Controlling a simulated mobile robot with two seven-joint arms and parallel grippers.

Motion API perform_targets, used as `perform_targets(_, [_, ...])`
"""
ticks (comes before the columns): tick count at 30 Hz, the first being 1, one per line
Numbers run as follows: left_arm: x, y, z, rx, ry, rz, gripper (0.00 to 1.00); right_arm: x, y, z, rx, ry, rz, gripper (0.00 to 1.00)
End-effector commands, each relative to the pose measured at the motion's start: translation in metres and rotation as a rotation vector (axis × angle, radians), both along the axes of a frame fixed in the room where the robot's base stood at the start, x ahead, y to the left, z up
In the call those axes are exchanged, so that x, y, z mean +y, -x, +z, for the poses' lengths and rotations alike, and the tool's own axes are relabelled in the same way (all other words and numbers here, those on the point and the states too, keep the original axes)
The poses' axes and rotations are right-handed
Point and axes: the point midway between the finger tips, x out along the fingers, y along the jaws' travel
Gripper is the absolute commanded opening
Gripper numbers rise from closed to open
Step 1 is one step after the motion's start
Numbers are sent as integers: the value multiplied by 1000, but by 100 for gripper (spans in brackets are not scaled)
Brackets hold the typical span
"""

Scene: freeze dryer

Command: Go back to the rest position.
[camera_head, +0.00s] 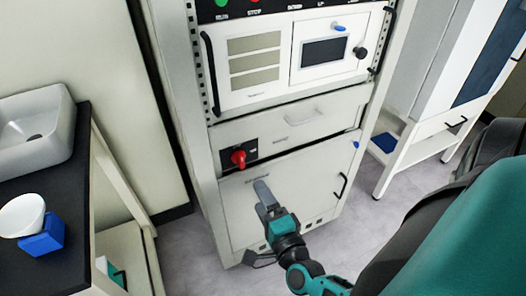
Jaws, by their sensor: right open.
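My right gripper (264,199) is in front of the lower panel of the tall white equipment rack (328,192), at the centre of the view. It is open, with nothing seen between its fingers, which point up towards the panel. It is below the red rotary switch (239,157); I cannot tell whether it touches the panel. My right arm comes in from the lower right. My left gripper is not in view.
A white frame with a blue item (384,142) stands at the right. Grey floor (195,250) shows between the counter and the rack.

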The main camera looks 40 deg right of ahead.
Motion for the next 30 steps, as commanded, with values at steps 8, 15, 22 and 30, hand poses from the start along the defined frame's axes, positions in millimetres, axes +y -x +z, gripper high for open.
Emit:
perform_targets(8, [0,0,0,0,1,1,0,0,0,0,0,0,0,83])
perform_targets(15, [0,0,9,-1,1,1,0,15,-1,9,47,112,77,83])
perform_targets(22, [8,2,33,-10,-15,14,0,79,14,24,276,780,457,83])
perform_targets(30, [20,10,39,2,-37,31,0,93,48,16,479,1456,769,83])
